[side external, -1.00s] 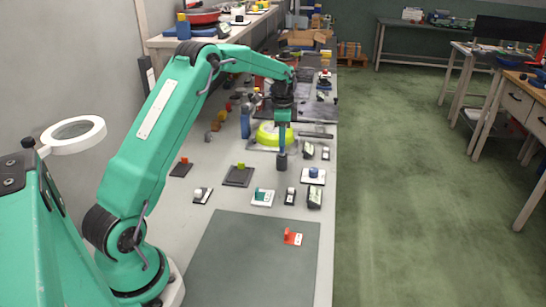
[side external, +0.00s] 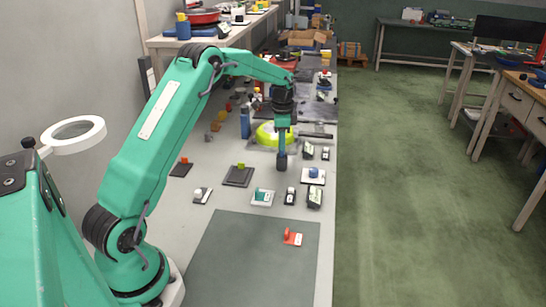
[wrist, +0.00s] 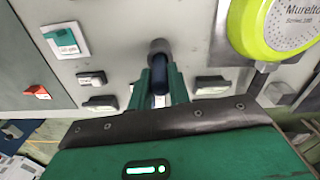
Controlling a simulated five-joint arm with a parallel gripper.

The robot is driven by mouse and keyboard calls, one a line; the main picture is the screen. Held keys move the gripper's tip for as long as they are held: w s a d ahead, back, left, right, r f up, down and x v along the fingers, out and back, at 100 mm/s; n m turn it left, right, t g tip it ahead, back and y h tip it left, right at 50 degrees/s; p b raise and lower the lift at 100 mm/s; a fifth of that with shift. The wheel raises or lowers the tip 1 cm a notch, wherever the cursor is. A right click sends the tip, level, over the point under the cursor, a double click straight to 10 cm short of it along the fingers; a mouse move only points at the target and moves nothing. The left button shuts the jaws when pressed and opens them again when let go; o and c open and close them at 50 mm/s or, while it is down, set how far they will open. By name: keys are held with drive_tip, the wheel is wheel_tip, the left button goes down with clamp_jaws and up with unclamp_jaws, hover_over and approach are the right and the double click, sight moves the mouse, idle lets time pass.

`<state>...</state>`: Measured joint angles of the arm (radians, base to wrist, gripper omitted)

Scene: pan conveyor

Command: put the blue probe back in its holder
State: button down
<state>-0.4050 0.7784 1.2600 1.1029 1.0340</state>
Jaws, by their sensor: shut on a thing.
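My gripper (side external: 283,143) points straight down over the bench and is shut on the blue probe (side external: 281,154). The probe hangs upright with its dark grey end lowest, near the bench top; I cannot tell whether that end touches anything. In the wrist view, my gripper's teal fingers (wrist: 159,82) stand on either side of the dark blue probe (wrist: 160,74), whose round grey end points away from me. I cannot make out which thing is the probe's holder.
Several small devices, including a white-and-teal switch (side external: 263,197), lie nearer. A grey mat (side external: 245,255) with a red part (side external: 292,237) is in front.

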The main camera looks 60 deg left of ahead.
drive_tip(key=shift+f, duration=1.45)
drive_tip(key=c, duration=1.2)
unclamp_jaws()
drive_tip(key=shift+c, duration=0.2)
drive_tip(key=shift+r, duration=0.1)
drive_tip(key=shift+r, duration=3.8)
